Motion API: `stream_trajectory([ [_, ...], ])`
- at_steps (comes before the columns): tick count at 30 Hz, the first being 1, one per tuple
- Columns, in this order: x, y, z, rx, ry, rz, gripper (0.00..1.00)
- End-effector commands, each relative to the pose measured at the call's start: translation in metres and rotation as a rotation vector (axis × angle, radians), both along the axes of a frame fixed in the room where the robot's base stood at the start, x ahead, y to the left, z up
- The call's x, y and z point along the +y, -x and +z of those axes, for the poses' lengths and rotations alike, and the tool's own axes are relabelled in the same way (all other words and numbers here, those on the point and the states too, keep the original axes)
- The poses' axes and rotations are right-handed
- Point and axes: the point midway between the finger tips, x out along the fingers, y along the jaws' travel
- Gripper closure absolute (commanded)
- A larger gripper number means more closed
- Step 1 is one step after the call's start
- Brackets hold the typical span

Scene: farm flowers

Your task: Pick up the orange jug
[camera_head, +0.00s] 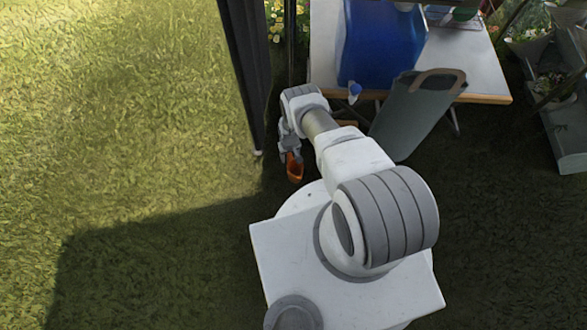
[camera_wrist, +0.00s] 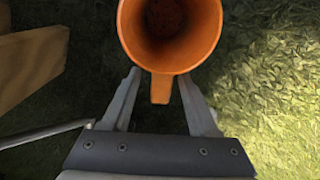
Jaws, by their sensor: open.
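The orange jug (camera_head: 294,168) is on the grass just below my gripper in the head view, partly covered by it. In the wrist view the jug (camera_wrist: 157,62) shows its round open mouth, with its handle (camera_wrist: 161,90) pointing down the picture between my fingers. My gripper (camera_wrist: 160,88) is open, one finger on each side of the handle. A gap shows between the handle and each finger. The jug's base is hidden in both views.
A table (camera_head: 478,60) with a blue container (camera_head: 380,45) stands at the top. A grey-green bag (camera_head: 415,115) leans beside it. A wooden piece (camera_wrist: 30,68) lies left in the wrist view. Open grass (camera_head: 120,120) spreads left.

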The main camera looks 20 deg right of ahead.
Motion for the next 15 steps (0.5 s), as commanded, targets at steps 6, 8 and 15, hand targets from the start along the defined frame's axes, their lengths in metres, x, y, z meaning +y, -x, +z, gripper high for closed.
stream_trajectory([
  [6,0.0001,0.0002,0.0004,0.0,0.0,0.0,0.63],
  [8,0.0001,0.0002,0.0005,0.0,0.0,0.0,0.74],
  [15,0.0001,0.0003,0.0004,0.0,0.0,0.0,1.0],
])
